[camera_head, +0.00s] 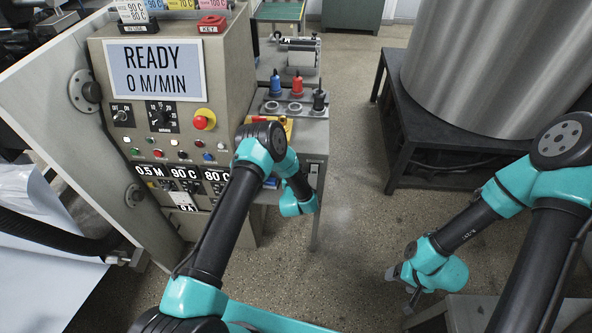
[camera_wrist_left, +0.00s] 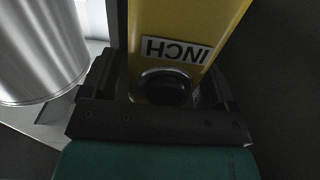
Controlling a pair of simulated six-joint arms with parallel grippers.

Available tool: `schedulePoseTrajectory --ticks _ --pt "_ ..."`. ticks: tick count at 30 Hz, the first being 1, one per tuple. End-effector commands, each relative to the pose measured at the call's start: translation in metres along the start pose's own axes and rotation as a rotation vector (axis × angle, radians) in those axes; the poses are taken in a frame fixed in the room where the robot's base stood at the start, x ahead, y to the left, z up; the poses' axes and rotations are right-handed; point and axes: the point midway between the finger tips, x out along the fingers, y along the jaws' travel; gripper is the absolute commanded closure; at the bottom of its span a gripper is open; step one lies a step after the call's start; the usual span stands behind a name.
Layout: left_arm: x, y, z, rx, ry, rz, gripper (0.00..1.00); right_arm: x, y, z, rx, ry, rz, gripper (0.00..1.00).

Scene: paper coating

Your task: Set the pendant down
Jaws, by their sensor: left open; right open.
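The pendant (camera_wrist_left: 185,25) is a yellow box labelled INCH, with a round black button in a metal ring. It fills the upper middle of the left wrist view. My left gripper (camera_wrist_left: 163,75) is open, with its dark fingers on either side of the pendant; whether they touch it is unclear. In the head view my left arm reaches to the bench beside the machine and its fingers are hidden. My right gripper (camera_head: 410,298) is open and apparently empty at the lower right, away from the bench.
The grey control cabinet (camera_head: 222,65) with a READY screen stands at the left. Blue, red and black bottles (camera_head: 296,84) stand on the bench behind my left arm. A large metal drum (camera_head: 490,65) rests on a black stand (camera_head: 430,135). Floor is clear between bench and stand.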

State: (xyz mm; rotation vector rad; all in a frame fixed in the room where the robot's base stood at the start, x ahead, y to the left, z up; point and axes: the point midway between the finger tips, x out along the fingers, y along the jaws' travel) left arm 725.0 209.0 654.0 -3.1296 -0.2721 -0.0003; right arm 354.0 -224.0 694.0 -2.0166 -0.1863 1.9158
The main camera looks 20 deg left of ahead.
Motion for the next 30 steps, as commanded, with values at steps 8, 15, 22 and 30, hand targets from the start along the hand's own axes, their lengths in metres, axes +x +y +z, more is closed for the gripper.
schedulePoseTrajectory --ticks 8,15,22,30 --pt "-0.028 0.001 -0.001 0.000 -0.003 0.002 0.19 0.000 0.000 0.000 0.000 0.000 0.000 0.28" --pt "-0.073 0.001 -0.001 0.000 -0.003 0.002 0.19 0.000 0.000 0.000 0.000 0.000 0.000 0.28" --pt "-0.109 0.001 -0.001 0.000 -0.002 0.001 0.19 0.000 0.000 0.000 0.000 0.000 0.000 0.28" --pt "-0.120 0.000 -0.001 0.000 0.000 0.000 0.19 0.000 0.000 0.000 0.000 0.000 0.000 0.28"
